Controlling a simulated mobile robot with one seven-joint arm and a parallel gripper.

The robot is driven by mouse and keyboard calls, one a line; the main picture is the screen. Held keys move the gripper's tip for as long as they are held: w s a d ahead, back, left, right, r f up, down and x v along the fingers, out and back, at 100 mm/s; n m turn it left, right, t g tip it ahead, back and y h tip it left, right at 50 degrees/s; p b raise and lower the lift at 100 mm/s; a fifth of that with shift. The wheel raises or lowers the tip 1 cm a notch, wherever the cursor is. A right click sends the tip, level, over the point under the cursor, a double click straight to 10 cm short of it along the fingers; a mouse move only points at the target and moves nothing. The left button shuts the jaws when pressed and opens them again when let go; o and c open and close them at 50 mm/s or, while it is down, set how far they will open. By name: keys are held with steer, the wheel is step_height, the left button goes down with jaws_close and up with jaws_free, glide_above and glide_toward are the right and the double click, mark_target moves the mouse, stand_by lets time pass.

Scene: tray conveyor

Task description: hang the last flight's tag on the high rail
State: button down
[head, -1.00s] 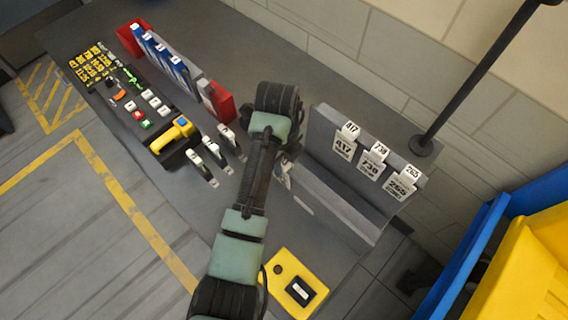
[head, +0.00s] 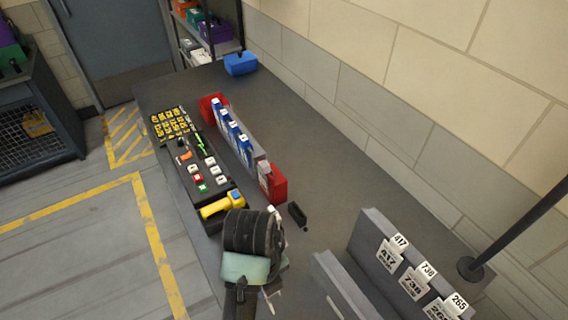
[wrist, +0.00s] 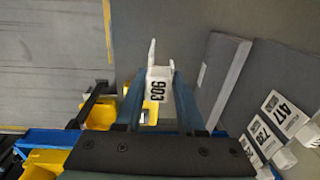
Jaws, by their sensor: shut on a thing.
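My gripper (wrist: 160,88) is shut on a white tag (wrist: 158,92) marked 903, seen between the two blue-grey fingers in the wrist view. In the head view my wrist hides the fingers, and only a sliver of white shows beside it. The tall grey rail (head: 362,240) stands at the lower right and carries three white tags: 417 (head: 389,256), one that reads like 736 (head: 413,283), and 265 (head: 440,308). A lower grey rail (head: 335,283) stands in front of it. In the wrist view tag 417 (wrist: 286,116) is right of the held tag, apart from it.
A red-ended rack (head: 272,183) holds blue cards. A black post (head: 500,240) rises behind the tall rail. A small black block (head: 298,215) lies on the counter.

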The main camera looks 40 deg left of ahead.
steer(key=shift+s+a, duration=0.1)
steer(key=shift+s, duration=0.05)
steer(key=shift+r+p, duration=3.25)
steer(key=shift+p, duration=0.2)
